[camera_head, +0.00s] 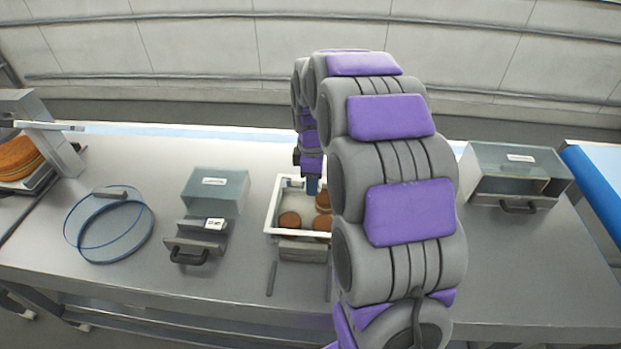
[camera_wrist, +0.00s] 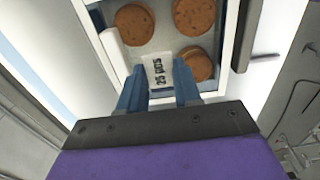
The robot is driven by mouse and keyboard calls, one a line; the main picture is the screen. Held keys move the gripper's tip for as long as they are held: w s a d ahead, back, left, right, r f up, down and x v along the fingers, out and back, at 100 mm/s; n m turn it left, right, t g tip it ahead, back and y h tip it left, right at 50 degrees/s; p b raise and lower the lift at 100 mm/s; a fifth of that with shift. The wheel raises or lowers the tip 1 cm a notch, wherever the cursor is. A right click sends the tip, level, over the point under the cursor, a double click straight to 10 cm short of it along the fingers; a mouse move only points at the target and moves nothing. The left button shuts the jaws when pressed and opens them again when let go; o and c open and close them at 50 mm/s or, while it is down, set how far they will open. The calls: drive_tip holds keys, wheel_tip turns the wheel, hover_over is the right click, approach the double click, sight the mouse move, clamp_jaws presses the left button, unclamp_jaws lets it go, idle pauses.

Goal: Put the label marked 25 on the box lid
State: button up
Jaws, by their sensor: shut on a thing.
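My gripper (camera_wrist: 160,85) has blue fingers and is shut on a small white label (camera_wrist: 158,70). The label's dark print reads "25 pcs", sideways in the wrist view. In the head view my gripper (camera_head: 313,187) points down over the white-rimmed box (camera_head: 270,218), near its far side. The box (camera_wrist: 232,30) holds several round brown filled pieces (camera_wrist: 134,25), and its top looks open. The label is above the box interior in the wrist view; I cannot tell how high. I cannot make out a box lid with certainty. My arm hides the box's right side in the head view.
Left of the box stand a grey-blue case (camera_head: 218,188) and a handled drawer (camera_head: 190,243) with a small printed card (camera_head: 214,223). A round sieve-like ring (camera_head: 108,228) lies farther left. Another handled case (camera_head: 516,175) stands right. The front right tabletop is clear.

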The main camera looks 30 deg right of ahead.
sight(311, 203)
drive_tip(key=shift+a+f+b, duration=0.35)
drive_tip(key=shift+f+b, duration=0.15)
drive_tip(key=shift+f, duration=0.4)
drive_tip(key=shift+a+f+b, duration=0.35)
drive_tip(key=shift+f+b, duration=0.15)
drive_tip(key=shift+f, duration=0.35)
drive_tip(key=shift+d+f, duration=0.1)
drive_tip(key=shift+f, duration=0.35)
drive_tip(key=shift+d+f, duration=0.25)
drive_tip(key=shift+d, duration=0.15)
drive_tip(key=shift+a, duration=0.4)
drive_tip(key=shift+d, duration=0.1)
drive_tip(key=shift+d+p, duration=0.35)
drive_tip(key=shift+p, duration=0.05)
drive_tip(key=shift+a, duration=0.2)
drive_tip(key=shift+f, duration=0.15)
